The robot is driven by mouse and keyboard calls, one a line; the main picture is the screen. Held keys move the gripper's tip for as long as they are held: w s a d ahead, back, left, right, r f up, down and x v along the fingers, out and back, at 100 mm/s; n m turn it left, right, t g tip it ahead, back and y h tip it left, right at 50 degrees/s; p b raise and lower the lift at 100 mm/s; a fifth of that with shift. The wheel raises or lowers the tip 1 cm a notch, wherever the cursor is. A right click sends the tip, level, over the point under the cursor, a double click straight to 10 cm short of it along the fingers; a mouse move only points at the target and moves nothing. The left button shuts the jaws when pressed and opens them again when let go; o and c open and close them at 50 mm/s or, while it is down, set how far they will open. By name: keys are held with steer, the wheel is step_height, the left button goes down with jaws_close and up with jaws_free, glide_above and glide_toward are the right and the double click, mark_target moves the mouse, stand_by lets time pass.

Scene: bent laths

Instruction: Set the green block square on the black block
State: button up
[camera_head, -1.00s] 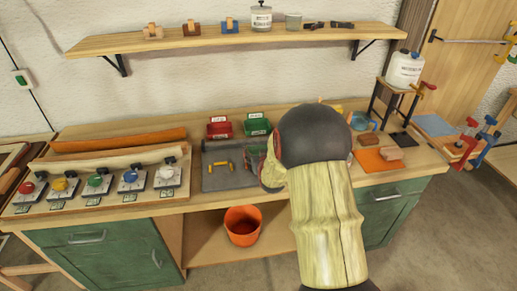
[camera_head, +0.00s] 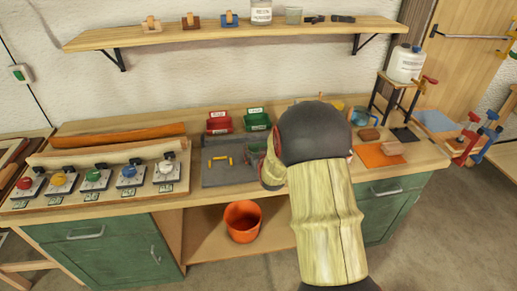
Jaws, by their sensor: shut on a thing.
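My arm fills the middle of the view, with a dark round joint over the workbench (camera_head: 75,132). My gripper is not visible; it seems hidden behind my arm. I cannot make out the green block, so I cannot tell what it touches. A flat black square (camera_head: 404,135) lies on the right part of the bench; I cannot tell whether it is the black block or a pad. No block is seen on it.
An orange mat (camera_head: 366,153) with a tan block (camera_head: 391,148) lies right of my arm, a brown block (camera_head: 369,134) behind it. Left are a grey mat (camera_head: 218,177), red bin (camera_head: 219,122), green bin (camera_head: 257,120) and knob panel (camera_head: 110,190). A shelf (camera_head: 200,36) hangs above.

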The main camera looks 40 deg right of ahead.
steer(key=shift+f, duration=0.2)
steer(key=o, duration=1.3)
steer(key=shift+c, duration=0.2)
steer(key=v, duration=1.1)
steer(key=shift+s+a+r, duration=0.15)
steer(key=shift+s+a, duration=0.15)
steer(key=shift+s, duration=0.05)
